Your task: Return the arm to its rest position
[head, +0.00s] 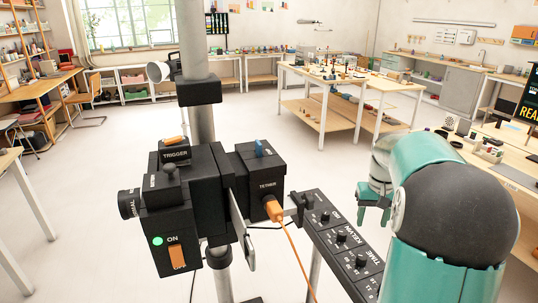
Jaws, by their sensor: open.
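My teal and dark grey arm fills the right foreground. My gripper (373,218) hangs at its far end, left of the large arm link, with its fingers pointing down. It is open, and I see nothing between the fingers. The gripper is just beyond and right of a black panel (343,240) marked TIME and KELVIN; I cannot tell the gap between them. A black camera-like device (180,220) on a grey pole (199,120) stands to the left, apart from my gripper. Part of my arm behind the big link is hidden.
An orange plug (273,209) sits at the TETHER box (262,170), its cable hanging down. A wooden worktable (345,80) with small items stands behind. A cluttered bench (510,175) lies right of my arm. Open floor (100,170) shows at the left.

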